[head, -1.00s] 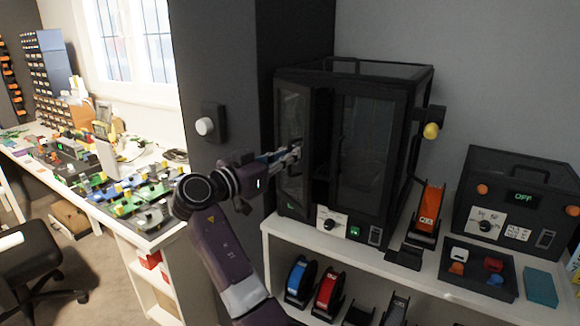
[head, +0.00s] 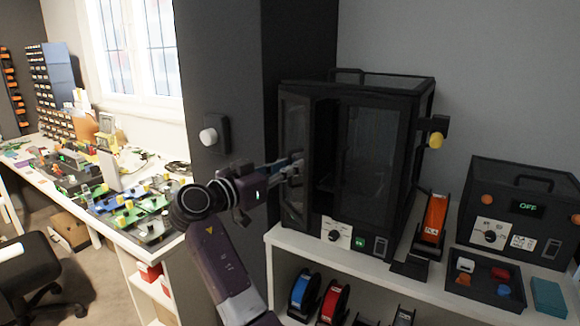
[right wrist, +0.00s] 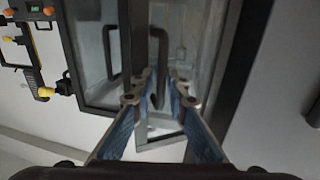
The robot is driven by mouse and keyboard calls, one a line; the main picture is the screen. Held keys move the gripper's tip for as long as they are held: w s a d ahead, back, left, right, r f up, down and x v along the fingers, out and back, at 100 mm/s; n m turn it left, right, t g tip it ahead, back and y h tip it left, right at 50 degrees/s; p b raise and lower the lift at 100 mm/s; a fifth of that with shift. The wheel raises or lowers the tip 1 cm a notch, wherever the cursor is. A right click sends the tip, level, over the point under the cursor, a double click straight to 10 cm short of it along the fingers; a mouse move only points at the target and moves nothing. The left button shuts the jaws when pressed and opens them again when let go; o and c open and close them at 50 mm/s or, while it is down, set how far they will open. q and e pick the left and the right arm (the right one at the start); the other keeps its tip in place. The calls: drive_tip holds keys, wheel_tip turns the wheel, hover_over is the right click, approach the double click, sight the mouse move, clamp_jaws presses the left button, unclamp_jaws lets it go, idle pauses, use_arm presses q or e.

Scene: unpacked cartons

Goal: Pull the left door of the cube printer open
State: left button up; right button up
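The cube printer (head: 375,85) is a black-framed box with clear panels, standing on a white shelf. Its left door (head: 294,120) is partly open, swung out from the front, with a dark gap between it and the right door (head: 368,160). My right gripper (head: 296,168) reaches the inner part of that door from the left. In the right wrist view its two blue-padded fingers (right wrist: 160,85) lie on both sides of the left door's black handle (right wrist: 158,60) and look closed around it. The finger contact is partly hidden. My left gripper is out of view.
A dark control box (head: 528,200) reading OFF and a parts tray (head: 465,300) stand right of the printer. A yellow knob (head: 437,140) sticks out at its side. A dark wall column (head: 225,80) with a white knob stands left. Spools fill the lower shelf.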

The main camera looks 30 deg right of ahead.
drive_tip(key=v, duration=0.7)
drive_tip(key=shift+a, duration=0.25)
